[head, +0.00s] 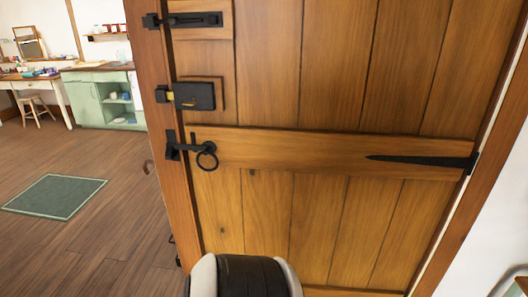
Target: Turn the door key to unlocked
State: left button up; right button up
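A plank wooden door (270,100) fills the middle and right of the head view. A black box lock (203,96) is mounted near its left edge. A small brass-coloured piece, which looks like the key (189,103), shows low on the lock's face; its exact angle is too small to tell. A yellow brass bolt (170,97) shows between the lock and the black keeper (160,94) on the frame. Neither of my grippers is in view. A rounded white and black part, apparently of my own arm, shows at the bottom centre, below the lock.
A black slide bolt (195,19) is above the lock, and a latch with a ring handle (206,156) is below it. A strap hinge (425,160) is at the right. To the left are open wooden floor, a green rug (55,196), a stool (35,106) and a green cabinet (88,101).

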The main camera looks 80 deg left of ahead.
aim_at(191, 103)
jog(key=u, duration=2.2)
